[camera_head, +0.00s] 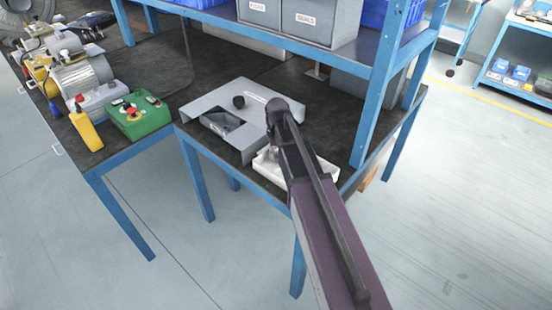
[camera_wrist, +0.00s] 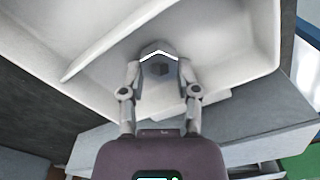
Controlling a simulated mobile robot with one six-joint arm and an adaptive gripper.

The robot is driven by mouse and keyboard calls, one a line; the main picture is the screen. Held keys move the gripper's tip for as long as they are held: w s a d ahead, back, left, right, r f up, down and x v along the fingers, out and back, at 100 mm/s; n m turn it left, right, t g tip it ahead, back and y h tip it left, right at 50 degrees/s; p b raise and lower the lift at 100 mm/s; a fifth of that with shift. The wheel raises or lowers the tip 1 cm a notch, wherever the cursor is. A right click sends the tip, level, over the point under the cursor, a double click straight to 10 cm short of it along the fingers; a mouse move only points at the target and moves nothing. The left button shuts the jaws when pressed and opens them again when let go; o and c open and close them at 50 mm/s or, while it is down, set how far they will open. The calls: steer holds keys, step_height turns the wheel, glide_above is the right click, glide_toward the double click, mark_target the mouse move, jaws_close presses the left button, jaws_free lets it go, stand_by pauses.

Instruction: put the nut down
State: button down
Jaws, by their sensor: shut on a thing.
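The nut (camera_wrist: 158,66) is a grey, roughly six-sided piece with a dark middle, between my fingertips in the wrist view. My gripper (camera_wrist: 160,80) is shut on it. Behind the nut is a white tray (camera_wrist: 225,40) with a raised divider on the left. In the head view the white tray (camera_head: 322,174) lies at the bench's front right corner, and my gripper (camera_head: 271,153) points down at its left part. My arm hides part of the tray there, and the nut cannot be made out. I cannot tell whether the nut touches the tray floor.
A green control box (camera_head: 137,117) sits farther left. A blue shelf post (camera_head: 377,95) rises right of my arm, with grey bins (camera_head: 305,22) above.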

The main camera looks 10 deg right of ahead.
mark_target(277, 155)
steer(key=shift+f, duration=0.45)
steer(key=shift+c, duration=1.7)
jaws_free()
steer(key=shift+r, duration=0.15)
step_height(277, 155, up, 12)
steer(key=p, duration=1.2)
steer(key=s+m, duration=0.1)
steer(key=s, duration=1.5)
steer(key=shift+s, duration=0.3)
steer(key=shift+a, duration=0.1)
